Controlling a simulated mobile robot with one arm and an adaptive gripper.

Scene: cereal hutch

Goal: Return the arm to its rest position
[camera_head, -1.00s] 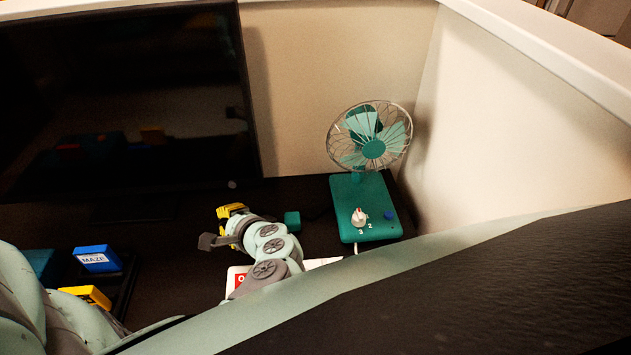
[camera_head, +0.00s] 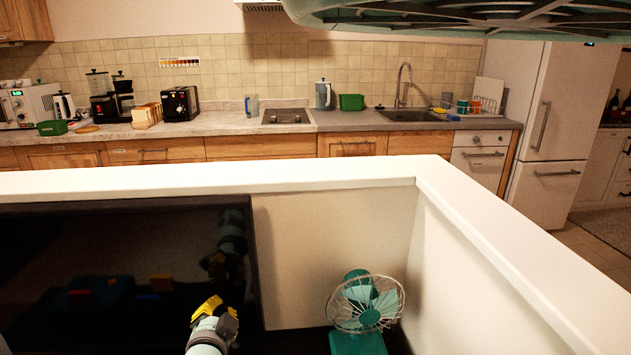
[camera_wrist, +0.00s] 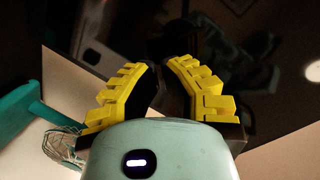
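My gripper (camera_head: 213,308), with yellow-padded fingers, is raised in front of the dark screen (camera_head: 120,275) at the lower left of the head view. Its reflection shows in the screen. In the wrist view the two fingers of my gripper (camera_wrist: 162,75) lean in and come together at the dark tips, with nothing visible between them. The rest of my arm is mostly below the head view.
A green desk fan (camera_head: 370,317) stands to the right of my gripper, inside a white partition (camera_head: 300,181). Beyond the partition is a kitchen counter (camera_head: 240,122) with appliances, a sink (camera_head: 410,115) and a white fridge (camera_head: 560,110).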

